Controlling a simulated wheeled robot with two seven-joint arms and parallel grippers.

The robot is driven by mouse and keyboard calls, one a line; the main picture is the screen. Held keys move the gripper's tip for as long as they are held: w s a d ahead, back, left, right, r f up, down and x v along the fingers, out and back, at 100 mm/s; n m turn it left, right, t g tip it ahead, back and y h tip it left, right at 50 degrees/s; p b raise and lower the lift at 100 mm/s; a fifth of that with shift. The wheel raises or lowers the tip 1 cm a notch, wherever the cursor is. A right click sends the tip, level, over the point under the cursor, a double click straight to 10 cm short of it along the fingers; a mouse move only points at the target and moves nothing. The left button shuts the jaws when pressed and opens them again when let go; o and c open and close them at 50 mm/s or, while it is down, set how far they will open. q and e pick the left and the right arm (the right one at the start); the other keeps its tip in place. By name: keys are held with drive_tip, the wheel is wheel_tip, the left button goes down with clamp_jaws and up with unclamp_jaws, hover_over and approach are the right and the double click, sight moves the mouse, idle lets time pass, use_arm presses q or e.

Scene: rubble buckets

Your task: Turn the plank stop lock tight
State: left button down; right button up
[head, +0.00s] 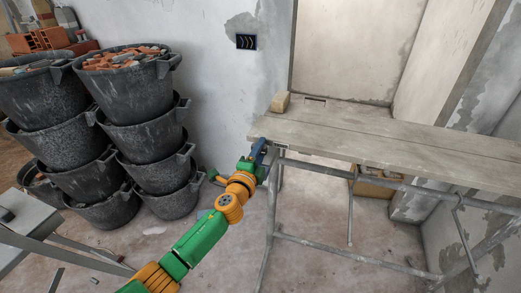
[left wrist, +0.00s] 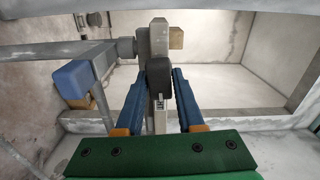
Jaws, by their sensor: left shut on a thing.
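The plank stop lock shows in the left wrist view as a dark handle (left wrist: 158,76) on a pale upright bar (left wrist: 159,38), beside a grey metal tube. My left gripper (left wrist: 160,80) has its two blue fingers shut on the dark handle, one on each side. In the head view my left gripper (head: 259,152) is at the left end of the planks (head: 350,135), just under their edge. The lock is hidden there behind my fingers, and I cannot tell how far it is turned. My right gripper is not in view.
The planks rest on a grey tube trestle (head: 350,176). A small tan block (head: 281,101) sits on their left end. Stacked black buckets (head: 130,88), the top ones full of rubble, stand at the left. A grey table (head: 22,222) is at the lower left.

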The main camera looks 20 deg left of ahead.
use_arm(q)
drive_tip(key=shift+m, duration=0.6)
drive_tip(key=c, duration=0.6)
unclamp_jaws()
drive_tip(key=s, duration=0.7)
drive_tip(key=shift+p, duration=0.35)
drive_tip(key=shift+a, duration=0.1)
